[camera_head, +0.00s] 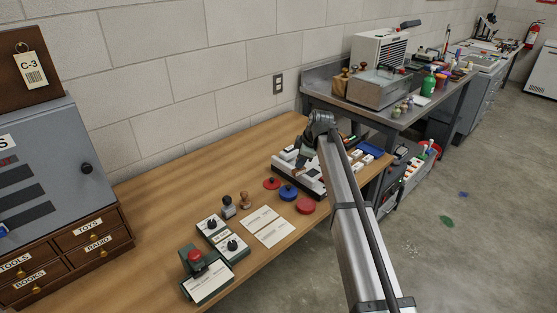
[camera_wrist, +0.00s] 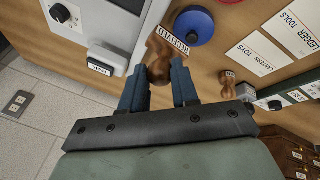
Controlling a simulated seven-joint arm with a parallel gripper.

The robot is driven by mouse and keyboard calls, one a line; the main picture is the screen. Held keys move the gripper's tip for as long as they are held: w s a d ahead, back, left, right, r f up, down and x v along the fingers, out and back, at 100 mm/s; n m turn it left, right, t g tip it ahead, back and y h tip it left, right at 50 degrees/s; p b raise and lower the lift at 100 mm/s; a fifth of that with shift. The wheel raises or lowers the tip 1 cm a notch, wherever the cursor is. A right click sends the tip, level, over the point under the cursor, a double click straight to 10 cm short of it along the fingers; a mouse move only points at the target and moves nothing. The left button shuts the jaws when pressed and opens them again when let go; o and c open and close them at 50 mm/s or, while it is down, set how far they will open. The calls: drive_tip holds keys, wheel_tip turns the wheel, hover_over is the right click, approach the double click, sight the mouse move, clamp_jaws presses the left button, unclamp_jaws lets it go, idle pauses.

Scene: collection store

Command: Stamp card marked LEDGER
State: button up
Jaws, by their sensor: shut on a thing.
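My gripper (camera_wrist: 159,90) is shut on a wooden-handled stamp (camera_wrist: 160,62) whose label reads RECEIVED; it holds the stamp tilted. In the head view my gripper (camera_head: 303,160) is over the back right of the wooden table, and the stamp is hard to make out. The white card marked LEDGER TOOLS (camera_wrist: 297,30) lies on the table at the upper right of the wrist view, beside a card marked LANTERN TOYS (camera_wrist: 262,60). Two cards (camera_head: 272,234) lie near the table's front edge in the head view, their print too small to read.
A blue ink pad (camera_head: 288,193) lies between a small red pad (camera_head: 271,183) and a larger red pad (camera_head: 305,206). A dark stamp (camera_head: 228,207) and a wooden one (camera_head: 245,201) stand left of the cards. A red-knobbed device (camera_head: 196,258) stands at the front left.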

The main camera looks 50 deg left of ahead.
drive_tip(key=s+d+n+g+h, duration=0.1)
drive_tip(key=s+d+n+g, duration=0.25)
drive_tip(key=d+n, duration=0.6)
drive_tip(key=shift+n+g, duration=0.35)
drive_tip(key=shift+n, duration=0.3)
drive_tip(key=shift+w+a+f, duration=0.1)
drive_tip(key=shift+a+f, duration=0.2)
drive_tip(key=shift+f, duration=0.8)
drive_tip(key=shift+w+a+f, duration=0.1)
drive_tip(key=shift+a+f, duration=0.2)
drive_tip(key=shift+f, duration=0.8)
drive_tip(key=shift+a+f, duration=0.3)
drive_tip(key=shift+f, duration=0.8)
drive_tip(key=shift+f, duration=0.5)
drive_tip(key=shift+r, duration=0.1)
wheel_tip(320, 180, up, 7)
